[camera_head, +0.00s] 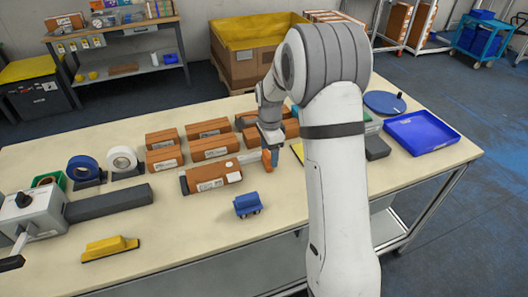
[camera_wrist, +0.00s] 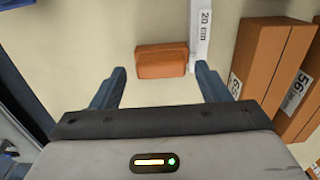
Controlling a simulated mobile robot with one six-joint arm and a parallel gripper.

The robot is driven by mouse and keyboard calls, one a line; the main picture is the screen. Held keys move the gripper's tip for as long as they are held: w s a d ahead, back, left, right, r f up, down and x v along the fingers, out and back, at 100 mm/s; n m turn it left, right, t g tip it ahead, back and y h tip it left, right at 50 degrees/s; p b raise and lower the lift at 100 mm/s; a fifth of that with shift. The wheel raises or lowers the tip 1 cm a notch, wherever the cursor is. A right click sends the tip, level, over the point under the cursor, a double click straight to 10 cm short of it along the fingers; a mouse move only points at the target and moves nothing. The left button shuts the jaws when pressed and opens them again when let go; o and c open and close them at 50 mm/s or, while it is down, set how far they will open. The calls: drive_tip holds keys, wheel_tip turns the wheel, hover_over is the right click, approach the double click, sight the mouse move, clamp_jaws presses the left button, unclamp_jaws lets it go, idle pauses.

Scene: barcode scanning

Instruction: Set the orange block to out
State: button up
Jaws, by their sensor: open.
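The orange block (camera_wrist: 161,61) lies on the table in the wrist view, touching or very near a white strip marked "20" (camera_wrist: 200,35). My gripper (camera_wrist: 160,72) is open, with one finger to each side of the block in the picture. The block is at or just beyond the fingertips; I cannot tell its exact depth. In the head view my gripper (camera_head: 270,157) points down over the table behind the front cardboard box, and an orange patch beside its finger seems to be the block, mostly hidden. I see no readable "out" mark.
Several brown boxes (camera_head: 210,147) stand close by; two also flank the right finger in the wrist view (camera_wrist: 262,58). A blue cart-like piece (camera_head: 247,204), a yellow one (camera_head: 109,247) and a blue tray (camera_head: 420,132) are on the table (camera_head: 190,240). The front middle is mostly clear.

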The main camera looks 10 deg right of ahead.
sight(269, 153)
wheel_tip(269, 153, up, 8)
drive_tip(key=shift+f+b, duration=0.15)
drive_tip(key=shift+b, duration=0.25)
idle(0.3)
drive_tip(key=shift+s+r, duration=0.2)
drive_tip(key=shift+r, duration=0.05)
drive_tip(key=s+r+n+t, duration=0.1)
drive_tip(key=s+r+n, duration=0.1)
drive_tip(key=s+n, duration=0.6)
drive_tip(key=s+r+n+t, duration=0.1)
drive_tip(key=s+r+n, duration=0.2)
drive_tip(key=s+n, duration=0.5)
drive_tip(key=s, duration=1.2)
drive_tip(key=shift+s+a+r+t, duration=0.2)
drive_tip(key=shift+s+r+t, duration=0.1)
drive_tip(key=shift+r+t, duration=0.1)
